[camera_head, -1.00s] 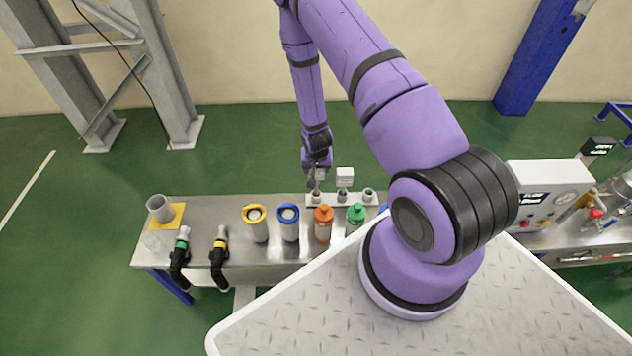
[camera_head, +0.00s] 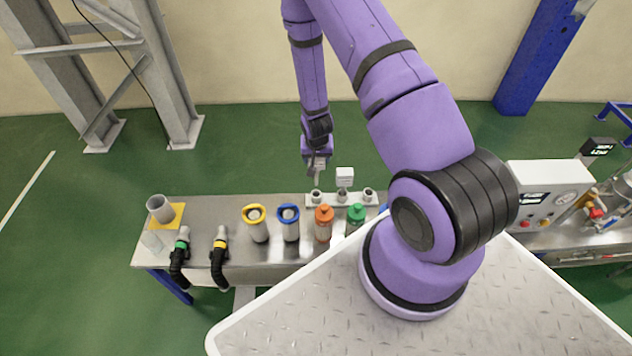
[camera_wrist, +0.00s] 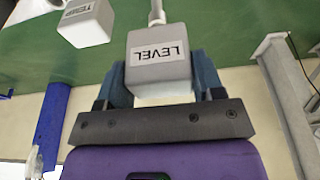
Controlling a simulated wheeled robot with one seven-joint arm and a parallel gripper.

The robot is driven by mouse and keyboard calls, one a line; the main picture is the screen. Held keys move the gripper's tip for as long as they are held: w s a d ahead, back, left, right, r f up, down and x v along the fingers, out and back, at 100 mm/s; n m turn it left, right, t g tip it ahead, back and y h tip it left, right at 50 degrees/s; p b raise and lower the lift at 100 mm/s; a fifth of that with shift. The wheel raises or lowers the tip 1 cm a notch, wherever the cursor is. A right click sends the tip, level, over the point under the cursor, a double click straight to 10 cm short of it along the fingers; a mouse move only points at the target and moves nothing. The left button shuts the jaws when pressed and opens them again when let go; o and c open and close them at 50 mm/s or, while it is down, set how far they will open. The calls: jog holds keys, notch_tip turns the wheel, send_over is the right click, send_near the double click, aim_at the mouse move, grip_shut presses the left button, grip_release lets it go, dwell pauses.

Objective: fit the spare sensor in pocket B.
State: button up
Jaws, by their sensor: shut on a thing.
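My gripper (camera_head: 317,162) is shut on a white box-shaped sensor labelled LEVEL (camera_wrist: 159,62), with one finger on each side of it in the wrist view. The sensor's thin grey stem (camera_wrist: 156,12) points away from my gripper. In the head view the held sensor is small, above the left pocket of a light rack (camera_head: 329,200) at the bench's back edge. That left pocket (camera_head: 316,196) looks open on top. The right pocket (camera_head: 368,193) looks empty. No pocket letters are legible.
On the steel bench (camera_head: 200,204) stand yellow-topped (camera_head: 256,224) and blue-topped (camera_head: 289,223) cylinders, orange (camera_head: 324,222) and green (camera_head: 356,216) bottles, two black hoses (camera_head: 219,258) and a grey cup (camera_head: 160,208). The second sensor stands close right of my gripper.

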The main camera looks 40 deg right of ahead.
jog(key=shift+r, duration=2)
